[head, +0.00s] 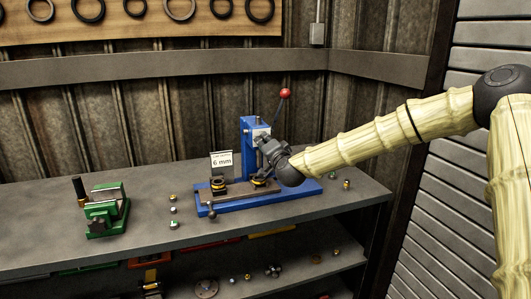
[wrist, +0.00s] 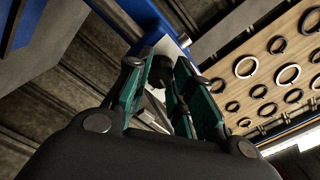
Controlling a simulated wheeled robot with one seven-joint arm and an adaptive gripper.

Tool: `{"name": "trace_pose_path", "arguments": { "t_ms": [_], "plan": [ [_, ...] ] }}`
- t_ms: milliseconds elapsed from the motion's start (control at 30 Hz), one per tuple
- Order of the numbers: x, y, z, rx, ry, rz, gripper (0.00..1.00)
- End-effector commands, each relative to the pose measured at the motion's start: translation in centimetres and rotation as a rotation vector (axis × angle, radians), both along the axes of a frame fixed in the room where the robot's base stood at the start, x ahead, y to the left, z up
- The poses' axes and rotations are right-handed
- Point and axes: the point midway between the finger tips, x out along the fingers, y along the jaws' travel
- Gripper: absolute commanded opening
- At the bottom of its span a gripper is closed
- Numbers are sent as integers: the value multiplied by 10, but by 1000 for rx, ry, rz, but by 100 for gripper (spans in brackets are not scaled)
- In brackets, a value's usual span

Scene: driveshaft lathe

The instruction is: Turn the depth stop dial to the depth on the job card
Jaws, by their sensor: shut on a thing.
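The blue press (head: 248,150) stands on the grey bench, with a red-balled lever (head: 285,93) at its top. A white job card (head: 222,160) stands left of its column and reads "6 mm". My gripper (head: 262,140) is at the pale plate on the front of the column, and my arm reaches in from the right. In the wrist view, the green-padded fingers of my gripper (wrist: 166,82) are closed around a dark round knob, the depth stop dial (wrist: 160,68), in front of the pale plate (wrist: 172,47). The dial's marks cannot be read, and it is hidden in the head view.
Brass-and-black fittings (head: 218,184) sit on the press base. A green vise (head: 104,210) stands at the bench's left. Several small parts (head: 173,210) lie between them. The shelf below holds loose parts. A board of rings (head: 140,15) hangs on the wall behind.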

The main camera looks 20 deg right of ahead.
Motion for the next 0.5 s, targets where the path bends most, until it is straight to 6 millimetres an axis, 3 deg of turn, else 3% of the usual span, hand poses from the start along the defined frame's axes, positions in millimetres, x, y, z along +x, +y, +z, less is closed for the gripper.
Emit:
{"name": "trace_pose_path", "arguments": {
  "t_ms": [500],
  "plan": [
    [1,-4,-5,482,13,-6,0]
  ]
}}
